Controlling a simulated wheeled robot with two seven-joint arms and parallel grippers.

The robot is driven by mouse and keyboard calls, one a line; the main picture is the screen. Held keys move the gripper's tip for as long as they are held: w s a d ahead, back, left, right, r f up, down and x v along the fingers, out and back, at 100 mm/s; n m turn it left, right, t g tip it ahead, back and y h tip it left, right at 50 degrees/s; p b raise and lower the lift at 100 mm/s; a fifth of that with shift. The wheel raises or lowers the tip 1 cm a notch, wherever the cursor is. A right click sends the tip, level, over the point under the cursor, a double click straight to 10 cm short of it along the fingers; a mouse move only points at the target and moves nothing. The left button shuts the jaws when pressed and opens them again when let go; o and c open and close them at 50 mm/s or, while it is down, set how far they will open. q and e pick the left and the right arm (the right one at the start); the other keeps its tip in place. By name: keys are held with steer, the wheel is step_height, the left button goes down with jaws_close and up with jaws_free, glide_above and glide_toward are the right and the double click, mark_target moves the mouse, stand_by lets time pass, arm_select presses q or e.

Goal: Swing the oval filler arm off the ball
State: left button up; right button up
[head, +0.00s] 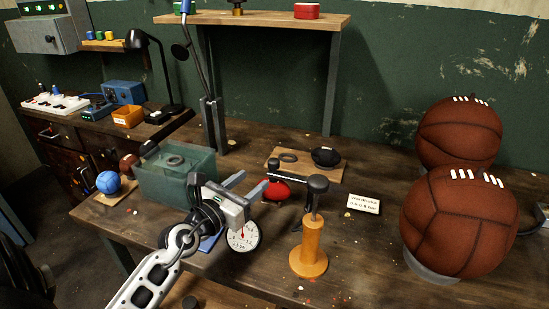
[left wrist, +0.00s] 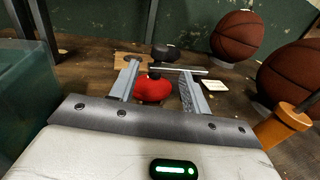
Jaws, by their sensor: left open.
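A dark, slim bar (head: 290,178), apparently the filler arm, runs above a small red oval ball (head: 277,190) in the middle of the bench. In the left wrist view the bar (left wrist: 180,70) crosses just behind the red ball (left wrist: 153,89); I cannot tell whether they touch. My left gripper (head: 251,183) is open and empty, its fingers pointing towards the ball and bar. In the left wrist view the open fingers (left wrist: 160,69) frame the ball on both sides, without visible grip. The bar's pivot is not clear. My right gripper is not in view.
An orange post with a dark knob (head: 313,240) stands right of the gripper. A white dial (head: 242,236) is below it. A greenish clear bin (head: 178,182) stands left. Two large brown balls (head: 460,220) stand right. A small sign (head: 363,204) lies between.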

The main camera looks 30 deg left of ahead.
mark_target(270, 166)
arm_select(q)
steer(key=w, duration=1)
steer(key=shift+d, duration=0.15)
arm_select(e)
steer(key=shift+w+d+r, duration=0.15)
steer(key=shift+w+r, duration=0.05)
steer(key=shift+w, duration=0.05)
arm_select(q)
steer(key=shift+c, duration=0.4)
